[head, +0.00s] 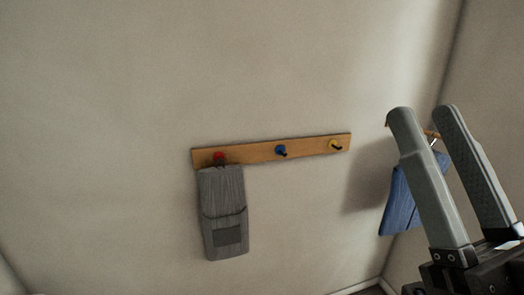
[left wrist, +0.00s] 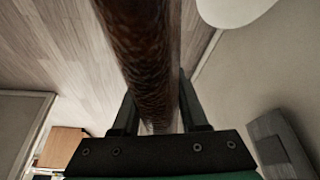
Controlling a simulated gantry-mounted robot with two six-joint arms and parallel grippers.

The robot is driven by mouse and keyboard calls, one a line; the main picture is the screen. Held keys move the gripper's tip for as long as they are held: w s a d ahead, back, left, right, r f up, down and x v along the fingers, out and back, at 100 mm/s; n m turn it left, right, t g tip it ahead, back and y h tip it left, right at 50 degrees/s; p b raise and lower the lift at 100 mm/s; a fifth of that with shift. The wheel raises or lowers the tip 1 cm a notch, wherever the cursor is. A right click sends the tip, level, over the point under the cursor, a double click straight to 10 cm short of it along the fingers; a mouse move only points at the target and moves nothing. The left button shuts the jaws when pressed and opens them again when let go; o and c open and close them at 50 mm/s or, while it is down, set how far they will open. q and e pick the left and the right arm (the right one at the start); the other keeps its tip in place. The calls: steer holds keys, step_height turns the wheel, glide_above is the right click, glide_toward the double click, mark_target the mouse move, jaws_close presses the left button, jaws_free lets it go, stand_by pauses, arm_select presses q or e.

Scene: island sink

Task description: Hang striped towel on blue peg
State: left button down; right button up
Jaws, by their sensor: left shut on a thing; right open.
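A wooden peg rail (head: 250,153) is on the wall, with a blue peg (head: 281,150) in its middle. The blue peg is bare. My right gripper (head: 420,110) is open at the right of the head view, in front of the wall. My left gripper (left wrist: 157,90) shows only in the left wrist view, shut on a long brown textured thing (left wrist: 150,50) that runs up between its fingers. I cannot make out stripes on it, so I cannot tell if it is the striped towel.
A grey cloth item (head: 223,210) hangs from the red peg (head: 219,156). The yellow peg (head: 335,145) is bare. A blue cloth (head: 398,205) hangs partly behind my right gripper. The wall below the blue peg is clear.

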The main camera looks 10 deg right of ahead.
step_height(320, 180, up, 27)
steer(key=p, duration=2.6)
steer(key=shift+f, duration=0.15)
steer(key=shift+a, duration=0.1)
